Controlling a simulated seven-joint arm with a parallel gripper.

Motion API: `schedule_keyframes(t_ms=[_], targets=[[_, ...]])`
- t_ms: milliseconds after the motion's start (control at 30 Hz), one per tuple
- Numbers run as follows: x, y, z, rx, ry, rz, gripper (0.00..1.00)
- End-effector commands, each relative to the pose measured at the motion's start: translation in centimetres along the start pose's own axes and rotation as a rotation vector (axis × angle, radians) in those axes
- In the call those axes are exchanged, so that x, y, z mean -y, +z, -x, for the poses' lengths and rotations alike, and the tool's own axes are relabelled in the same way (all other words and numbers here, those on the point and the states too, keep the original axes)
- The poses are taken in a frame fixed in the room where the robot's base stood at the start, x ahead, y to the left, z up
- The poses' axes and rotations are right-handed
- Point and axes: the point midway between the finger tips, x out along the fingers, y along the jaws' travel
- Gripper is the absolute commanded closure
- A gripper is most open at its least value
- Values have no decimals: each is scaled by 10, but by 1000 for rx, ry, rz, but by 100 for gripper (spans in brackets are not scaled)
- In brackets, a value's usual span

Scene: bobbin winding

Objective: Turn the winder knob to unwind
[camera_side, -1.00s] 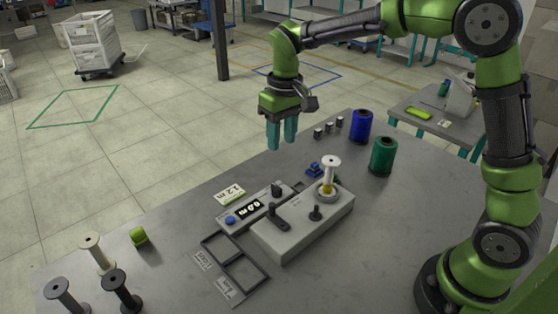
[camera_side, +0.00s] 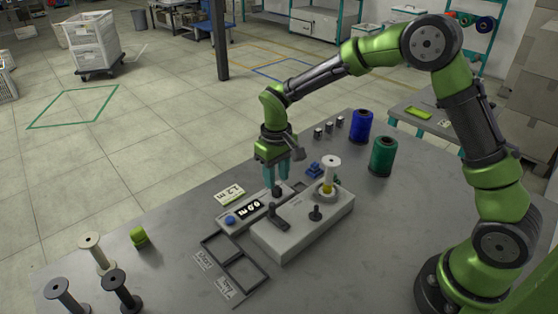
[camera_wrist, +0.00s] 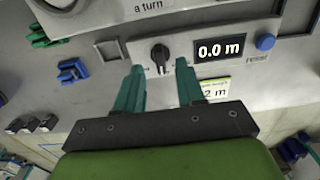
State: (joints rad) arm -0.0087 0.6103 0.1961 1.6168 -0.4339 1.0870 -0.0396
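The black winder knob (camera_wrist: 159,55) is on the grey panel beside a display (camera_wrist: 219,50) that reads 0.0 m. In the side view the knob (camera_side: 277,191) is just below my fingers. My gripper (camera_side: 277,182) points down over it. In the wrist view my gripper (camera_wrist: 159,66) is open, with one teal fingertip on each side of the knob. I cannot tell whether either finger touches it. The light grey winder (camera_side: 305,225) carries a white bobbin (camera_side: 330,172) with some yellow at its base.
A blue reset button (camera_wrist: 265,42) is beside the display. A black lever (camera_side: 279,217) and a second black knob (camera_side: 315,213) stand on the winder. Blue (camera_side: 361,126) and green (camera_side: 383,156) thread spools stand behind. Several empty spools are at front left.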

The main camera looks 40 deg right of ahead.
Motion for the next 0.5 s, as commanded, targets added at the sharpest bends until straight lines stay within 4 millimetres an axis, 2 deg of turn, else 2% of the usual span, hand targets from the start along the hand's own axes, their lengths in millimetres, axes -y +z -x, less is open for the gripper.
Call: schedule_keyframes(t_ms=[100, 200, 500], targets=[[0, 1, -18, 4, 0, -1, 62], [0, 0, -26, 2, -1, -1, 62], [0, 0, -32, -1, -1, -1, 62]])
